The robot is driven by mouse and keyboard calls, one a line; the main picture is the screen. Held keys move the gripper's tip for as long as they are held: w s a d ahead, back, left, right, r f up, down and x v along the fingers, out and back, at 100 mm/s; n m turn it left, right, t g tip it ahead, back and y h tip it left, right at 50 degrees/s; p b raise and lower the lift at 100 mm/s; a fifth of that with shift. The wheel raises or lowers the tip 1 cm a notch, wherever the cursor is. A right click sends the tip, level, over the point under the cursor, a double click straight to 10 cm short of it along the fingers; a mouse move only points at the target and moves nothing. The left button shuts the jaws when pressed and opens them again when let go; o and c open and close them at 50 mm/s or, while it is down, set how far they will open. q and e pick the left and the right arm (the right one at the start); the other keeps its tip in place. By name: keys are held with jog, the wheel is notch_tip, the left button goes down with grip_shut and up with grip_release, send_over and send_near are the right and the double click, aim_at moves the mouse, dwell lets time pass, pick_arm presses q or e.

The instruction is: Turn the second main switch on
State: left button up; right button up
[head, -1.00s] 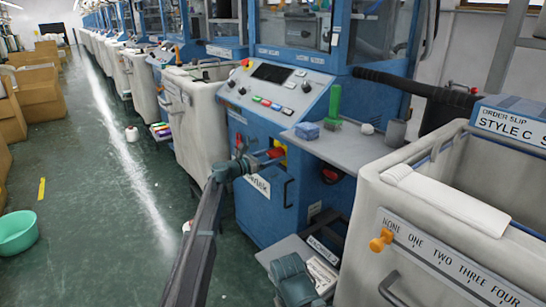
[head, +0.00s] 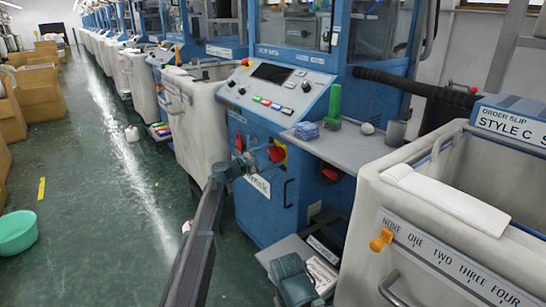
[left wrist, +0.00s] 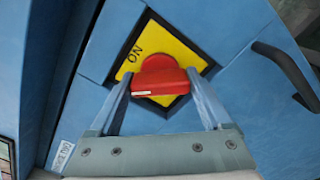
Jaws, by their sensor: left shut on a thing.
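The red main switch knob (head: 277,154) sits on a yellow plate on the front of the blue machine (head: 262,205). In the left wrist view the red knob (left wrist: 160,82) lies between the two fingers of my left gripper (left wrist: 160,88). The gripper is shut on it. The yellow plate (left wrist: 137,58) carries the word ON at its upper left. A pale mark shows on the left part of the knob's handle. In the head view my left gripper (head: 258,160) reaches the knob from the left.
A grey shelf (head: 345,146) with a green brush (head: 333,102) and a blue block (head: 306,131) juts out right of the switch. A black handle (left wrist: 288,75) is beside the plate. White bins (head: 415,185) stand on both sides.

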pick_arm(q)
jog(key=m, duration=0.4)
jog(key=shift+s+f+m, duration=0.1)
jog(key=shift+m, duration=2.1)
jog(key=o, duration=1.2)
jog(key=shift+c, duration=0.2)
jog(key=v, duration=1.3)
jog(key=shift+s+a, duration=0.25)
jog(key=shift+a, duration=0.05)
